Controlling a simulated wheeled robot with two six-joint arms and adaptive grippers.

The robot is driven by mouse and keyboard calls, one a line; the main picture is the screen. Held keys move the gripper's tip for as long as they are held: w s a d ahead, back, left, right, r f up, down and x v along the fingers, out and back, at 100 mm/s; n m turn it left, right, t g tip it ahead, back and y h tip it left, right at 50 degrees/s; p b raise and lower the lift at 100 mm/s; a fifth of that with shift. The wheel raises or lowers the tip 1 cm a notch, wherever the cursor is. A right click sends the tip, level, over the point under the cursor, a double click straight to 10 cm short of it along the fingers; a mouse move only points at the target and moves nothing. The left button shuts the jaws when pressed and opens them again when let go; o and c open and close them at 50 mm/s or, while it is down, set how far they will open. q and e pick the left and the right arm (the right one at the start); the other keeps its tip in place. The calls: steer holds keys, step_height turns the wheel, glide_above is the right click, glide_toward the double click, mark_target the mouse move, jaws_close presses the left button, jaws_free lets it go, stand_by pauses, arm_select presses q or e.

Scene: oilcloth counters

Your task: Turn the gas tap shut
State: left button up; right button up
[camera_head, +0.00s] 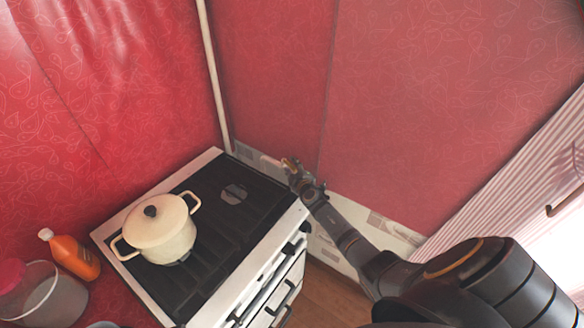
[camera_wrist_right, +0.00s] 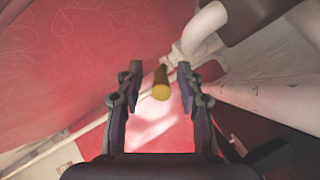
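The gas tap's yellow handle (camera_wrist_right: 161,84) shows in the right wrist view, on a pale pipe fitting (camera_wrist_right: 178,55). It points toward the camera, between the two fingers. My right gripper (camera_wrist_right: 158,78) is open around it, with a visible gap on both sides of the handle. In the head view the right gripper (camera_head: 290,166) is at the far right corner of the stove, close to the wall. A small yellowish patch shows at its tips there; the tap itself is mostly hidden. My left gripper is not in view.
The stove (camera_head: 222,262) carries a cream lidded pot (camera_head: 160,231). An orange bottle (camera_head: 74,257) and a bucket (camera_head: 42,300) stand at left. A white pipe (camera_head: 213,75) runs up the corner. A thick pale pipe (camera_wrist_right: 203,30) bends near the tap.

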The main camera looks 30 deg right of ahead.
steer(key=shift+s, duration=0.2)
steer(key=shift+s+a+r, duration=0.1)
steer(key=shift+s+a, duration=0.05)
steer(key=shift+s, duration=0.3)
steer(key=v, duration=0.4)
steer(key=f+v, duration=0.1)
steer(key=v, duration=0.2)
steer(key=f+v, duration=0.1)
steer(key=v, duration=0.3)
steer(key=shift+s+a+f, duration=0.1)
steer(key=shift+s+f, duration=0.05)
steer(key=shift+s, duration=0.4)
steer(key=shift+c, duration=0.3)
